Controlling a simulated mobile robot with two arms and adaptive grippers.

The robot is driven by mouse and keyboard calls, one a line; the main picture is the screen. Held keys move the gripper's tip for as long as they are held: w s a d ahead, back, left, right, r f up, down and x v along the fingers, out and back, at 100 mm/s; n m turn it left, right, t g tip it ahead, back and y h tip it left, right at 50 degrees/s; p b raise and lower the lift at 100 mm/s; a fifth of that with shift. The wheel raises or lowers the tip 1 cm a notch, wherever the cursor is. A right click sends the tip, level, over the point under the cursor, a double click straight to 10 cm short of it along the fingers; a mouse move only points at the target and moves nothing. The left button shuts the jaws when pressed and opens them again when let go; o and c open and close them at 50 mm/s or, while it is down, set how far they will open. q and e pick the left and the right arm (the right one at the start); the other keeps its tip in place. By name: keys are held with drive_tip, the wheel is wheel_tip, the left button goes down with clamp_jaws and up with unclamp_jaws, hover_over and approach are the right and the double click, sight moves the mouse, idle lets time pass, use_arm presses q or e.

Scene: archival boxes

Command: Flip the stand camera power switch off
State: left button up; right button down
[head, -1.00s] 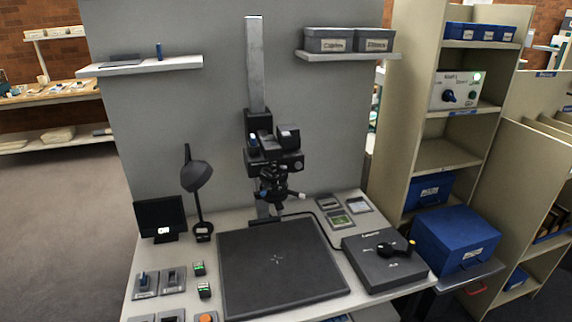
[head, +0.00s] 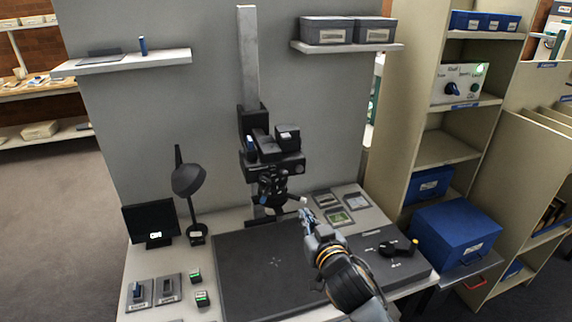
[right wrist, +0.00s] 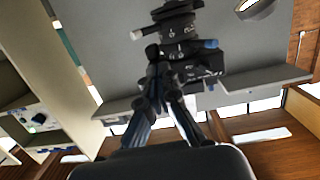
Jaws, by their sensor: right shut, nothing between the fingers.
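The stand camera (head: 275,158) is a black unit on a grey upright column (head: 248,60), above a dark baseboard (head: 262,265). A small blue part (head: 250,143) shows on its left side; I cannot tell whether it is the power switch. The camera also shows upside down in the right wrist view (right wrist: 185,62). My right gripper (head: 306,214) is shut and empty, in front of and below the camera, to its right in the head view. In the wrist view its fingertips (right wrist: 158,78) overlap the camera; contact cannot be told. My left gripper is out of view.
A black lamp (head: 188,180) and small monitor (head: 150,224) stand at the left. Switch plates (head: 168,288) lie at the front left. A dark box with a lever (head: 410,262) and a blue box (head: 455,238) are at the right. The left baseboard is clear.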

drive_tip(key=t+y, duration=0.1)
approach(284, 171)
drive_tip(key=s+r, duration=0.1)
drive_tip(key=s, duration=0.1)
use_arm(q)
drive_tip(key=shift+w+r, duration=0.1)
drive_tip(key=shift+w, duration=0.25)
use_arm(e)
drive_tip(key=shift+w+d+r, duration=0.1)
drive_tip(key=shift+w+d, duration=0.1)
drive_tip(key=shift+d, duration=0.1)
use_arm(q)
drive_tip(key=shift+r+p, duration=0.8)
drive_tip(key=shift+p, duration=0.05)
use_arm(e)
drive_tip(key=x, duration=1)
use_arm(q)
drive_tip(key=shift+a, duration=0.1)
